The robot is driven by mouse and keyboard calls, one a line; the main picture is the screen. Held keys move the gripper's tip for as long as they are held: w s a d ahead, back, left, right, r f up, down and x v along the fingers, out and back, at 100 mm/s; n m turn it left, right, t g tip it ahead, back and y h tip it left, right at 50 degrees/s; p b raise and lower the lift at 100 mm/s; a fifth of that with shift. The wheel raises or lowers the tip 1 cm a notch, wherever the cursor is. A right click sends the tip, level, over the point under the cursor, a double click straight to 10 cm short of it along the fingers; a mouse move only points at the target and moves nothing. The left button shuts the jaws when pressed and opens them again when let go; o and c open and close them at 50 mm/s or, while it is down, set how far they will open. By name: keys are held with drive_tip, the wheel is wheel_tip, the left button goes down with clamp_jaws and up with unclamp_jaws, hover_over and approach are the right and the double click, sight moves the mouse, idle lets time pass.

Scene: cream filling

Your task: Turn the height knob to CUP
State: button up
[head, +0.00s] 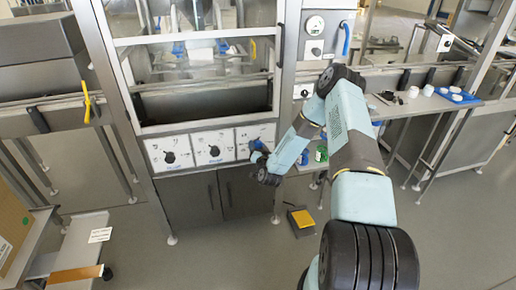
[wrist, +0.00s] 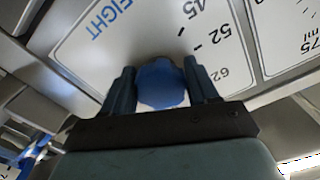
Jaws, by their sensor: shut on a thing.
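In the wrist view, my gripper (wrist: 160,78) is shut on a blue, rounded knob (wrist: 161,86), with one dark finger on each side. The knob is on a white dial plate (wrist: 140,32) with blue letters reading "EIGHT", the first part cut off. Marks beside the knob read 45, 52 and 62. The CUP mark and the knob's pointer are not visible. In the head view, my gripper (head: 258,151) is at the rightmost of three dial plates on the machine front, and it hides most of that knob.
Two other dial plates with black knobs, the left one (head: 170,157) and the middle one (head: 214,150), are beside it. Cabinet doors (head: 225,194) are below. A glass-fronted hopper space is above. A side table (head: 420,105) with small items stands at right.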

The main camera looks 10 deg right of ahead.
drive_tip(key=o, duration=1)
drive_tip(key=shift+c, duration=0.2)
drive_tip(key=s, duration=1.3)
drive_tip(key=shift+s, duration=0.4)
drive_tip(key=w+r+n+g+y, duration=0.25)
drive_tip(key=r+n+g, duration=0.35)
drive_tip(key=r, duration=1.6)
drive_tip(key=s+r+g+h, duration=0.3)
drive_tip(key=s+r, duration=0.8)
drive_tip(key=r, duration=0.4)
drive_tip(key=s+r+g, duration=0.1)
drive_tip(key=s+r, duration=0.3)
drive_tip(key=s, duration=0.9)
drive_tip(key=s+r+m+g, duration=0.1)
drive_tip(key=s+r, duration=0.4)
drive_tip(key=s, duration=0.9)
drive_tip(key=shift+d+r+g, duration=0.2)
drive_tip(key=shift+d+g, duration=0.05)
drive_tip(key=shift+g, duration=0.45)
